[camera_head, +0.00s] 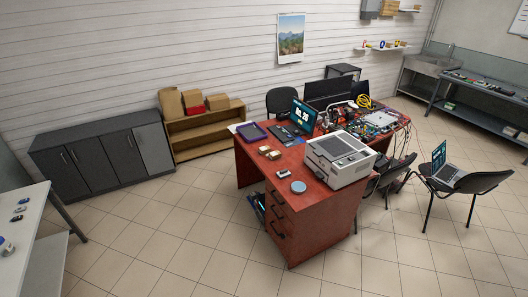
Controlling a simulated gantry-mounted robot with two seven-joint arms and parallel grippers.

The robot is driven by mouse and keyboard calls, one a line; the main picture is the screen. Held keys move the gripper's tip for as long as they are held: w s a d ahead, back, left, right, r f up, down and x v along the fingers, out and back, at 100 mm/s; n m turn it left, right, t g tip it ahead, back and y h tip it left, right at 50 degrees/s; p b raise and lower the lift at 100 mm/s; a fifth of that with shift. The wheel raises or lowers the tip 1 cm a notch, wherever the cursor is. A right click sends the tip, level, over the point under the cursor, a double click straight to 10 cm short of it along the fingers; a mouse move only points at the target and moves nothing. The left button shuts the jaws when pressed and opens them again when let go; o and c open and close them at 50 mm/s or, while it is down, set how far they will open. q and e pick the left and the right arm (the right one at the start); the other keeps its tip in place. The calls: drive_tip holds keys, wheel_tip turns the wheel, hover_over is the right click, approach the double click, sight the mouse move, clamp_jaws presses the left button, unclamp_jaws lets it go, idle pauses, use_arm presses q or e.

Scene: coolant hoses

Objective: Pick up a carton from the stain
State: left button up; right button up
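I cannot make out a stain on the floor or furniture. Neither of my grippers is in view.
The wooden shelf (208,132) stands right of a dark cabinet (95,160). The red desk (310,215) carries a printer (340,160) and monitors. A white table (22,235) is at the left edge. Chairs (465,188) stand right. Tiled floor (180,235) is clear in front.

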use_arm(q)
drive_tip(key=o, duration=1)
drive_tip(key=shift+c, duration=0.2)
